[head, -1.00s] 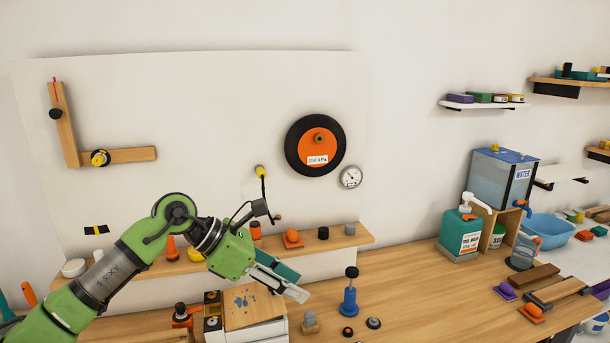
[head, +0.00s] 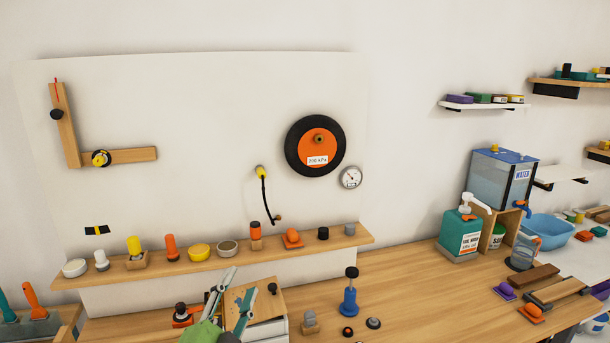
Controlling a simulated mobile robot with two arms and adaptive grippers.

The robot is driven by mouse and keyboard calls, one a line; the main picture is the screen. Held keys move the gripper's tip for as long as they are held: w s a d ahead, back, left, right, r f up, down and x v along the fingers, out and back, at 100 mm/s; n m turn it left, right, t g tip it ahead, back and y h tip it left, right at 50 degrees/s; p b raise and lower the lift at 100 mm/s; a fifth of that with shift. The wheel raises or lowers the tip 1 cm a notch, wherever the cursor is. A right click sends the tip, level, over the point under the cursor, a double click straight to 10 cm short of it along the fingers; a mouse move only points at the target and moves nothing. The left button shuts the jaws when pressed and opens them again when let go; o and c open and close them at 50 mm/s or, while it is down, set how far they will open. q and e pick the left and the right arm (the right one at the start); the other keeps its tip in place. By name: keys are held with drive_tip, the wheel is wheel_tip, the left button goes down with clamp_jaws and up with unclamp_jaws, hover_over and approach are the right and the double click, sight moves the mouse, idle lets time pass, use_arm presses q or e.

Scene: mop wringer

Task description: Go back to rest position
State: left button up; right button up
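My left gripper (head: 230,296) shows at the bottom of the head view, in front of the small wood-topped cabinet (head: 268,298). Its two fingers point up and stand apart, with nothing visible between them. The green wrist (head: 205,333) is cut off by the lower picture edge. My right gripper is not in view. No mop or wringer can be made out.
A wooden wall shelf (head: 215,256) carries several small items. A blue hand pump (head: 349,295) stands on the wooden counter (head: 420,300). A green soap dispenser (head: 461,236) and a water tank (head: 503,178) stand at the right. The counter's middle is mostly clear.

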use_arm(q)
drive_tip(key=s+a+f+n+g+y, duration=0.2)
drive_tip(key=s+a+f+n+g, duration=0.2)
drive_tip(key=s+f, duration=0.45)
drive_tip(key=s+a+f+n+g+y, duration=0.2)
drive_tip(key=s+a+f+n+g, duration=0.25)
drive_tip(key=f, duration=0.75)
drive_tip(key=s+d+f+n+g+h, duration=0.1)
drive_tip(key=s+f+g, duration=0.3)
drive_tip(key=s, duration=0.6)
drive_tip(key=s+f+n+g, duration=0.1)
drive_tip(key=s+f+g, duration=0.25)
drive_tip(key=s, duration=0.65)
wheel_tip(320, 180, down, 30)
drive_tip(key=b, duration=0.5)
drive_tip(key=s+a+f+g+b, duration=0.1)
drive_tip(key=s+f+b, duration=0.1)
drive_tip(key=s+f, duration=0.7)
drive_tip(key=s+a+f+g+b, duration=0.1)
drive_tip(key=s+f+b, duration=0.2)
drive_tip(key=s+f, duration=0.6)
wheel_tip(320, 180, down, 5)
drive_tip(key=shift+s+a+r, duration=0.1)
drive_tip(key=shift+s+a, duration=0.1)
drive_tip(key=shift+a, duration=0.2)
drive_tip(key=shift+m, duration=0.25)
